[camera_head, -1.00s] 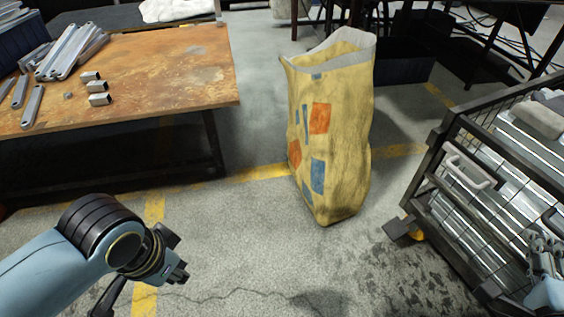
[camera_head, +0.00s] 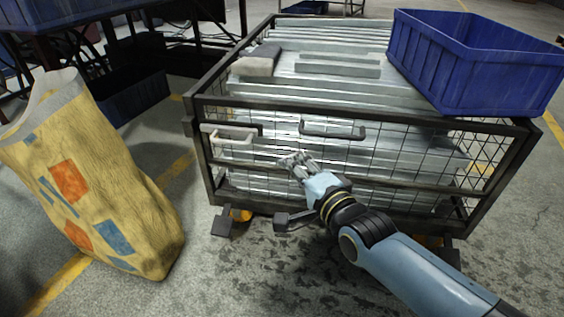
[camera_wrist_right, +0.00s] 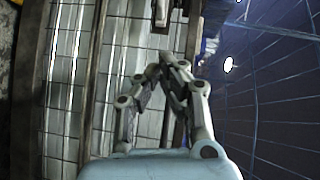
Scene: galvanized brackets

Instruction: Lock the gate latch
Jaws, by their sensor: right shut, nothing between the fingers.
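The mesh gate (camera_head: 390,165) is the front side of a dark-framed cage cart. A pale U-shaped handle (camera_head: 232,138) sits at its upper left, by a dark bar. A dark handle (camera_head: 332,131) sits near the middle of the top. I cannot tell which part is the latch or how it is set. My right gripper (camera_head: 288,160) is shut and empty, in front of the mesh, right of and below the pale handle. In the right wrist view, its fingertips (camera_wrist_right: 168,62) meet, with a metal fitting (camera_wrist_right: 162,14) beyond them. My left gripper is out of view.
Silver metal lengths (camera_head: 330,85) fill the cart. A yellow patched bag (camera_head: 105,190) stands on the floor to the left.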

